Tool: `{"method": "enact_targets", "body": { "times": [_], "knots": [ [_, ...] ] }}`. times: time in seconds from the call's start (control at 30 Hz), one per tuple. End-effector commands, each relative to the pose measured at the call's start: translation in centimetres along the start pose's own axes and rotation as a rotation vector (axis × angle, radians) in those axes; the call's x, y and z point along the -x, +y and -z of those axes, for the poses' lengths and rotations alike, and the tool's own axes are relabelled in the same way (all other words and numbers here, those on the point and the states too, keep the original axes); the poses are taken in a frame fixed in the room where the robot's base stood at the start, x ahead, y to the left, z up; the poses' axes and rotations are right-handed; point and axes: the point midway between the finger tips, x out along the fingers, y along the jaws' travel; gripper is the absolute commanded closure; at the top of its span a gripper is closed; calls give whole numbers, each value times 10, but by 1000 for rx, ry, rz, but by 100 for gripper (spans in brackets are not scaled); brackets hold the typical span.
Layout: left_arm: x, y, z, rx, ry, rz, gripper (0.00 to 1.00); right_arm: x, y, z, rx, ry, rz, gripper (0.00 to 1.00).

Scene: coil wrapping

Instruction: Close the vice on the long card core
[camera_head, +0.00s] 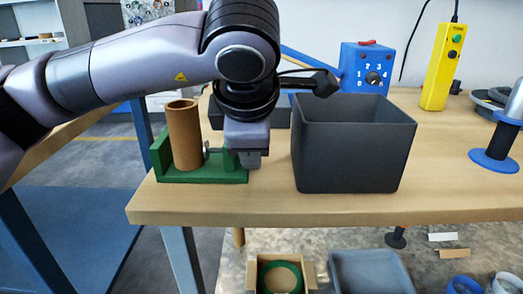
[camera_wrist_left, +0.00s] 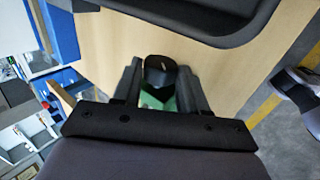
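The card core (camera_head: 183,137), a brown open tube, stands upright in the green vice (camera_head: 170,176) at the left of the bench. A small metal part of the vice shows just right of the core, apart from it in the picture. My left gripper (camera_head: 249,160) points down over the vice's right end and hides part of it. In the left wrist view its fingers (camera_wrist_left: 160,85) lie on both sides of a dark round knob (camera_wrist_left: 158,72), with green vice below. I cannot tell whether they touch the knob. My right gripper is out of view.
A dark grey bin (camera_head: 352,150) stands close to the right of my gripper. A blue dial box (camera_head: 366,70) and a yellow control box (camera_head: 443,65) stand behind. A blue-flanged spool (camera_head: 495,160) is at the right. The bench's front edge is near the vice.

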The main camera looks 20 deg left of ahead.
Motion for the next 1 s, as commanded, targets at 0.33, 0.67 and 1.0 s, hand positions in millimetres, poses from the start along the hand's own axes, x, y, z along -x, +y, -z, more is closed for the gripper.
{"method": "enact_targets", "body": {
  "times": [0.33,0.67,1.0],
  "knots": [
    [4,5,0,2,3,64,80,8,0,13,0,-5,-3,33],
    [2,10,0,2,2,299,80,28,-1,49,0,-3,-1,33],
    [-2,8,0,-1,0,322,80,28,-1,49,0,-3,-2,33]
  ]
}}
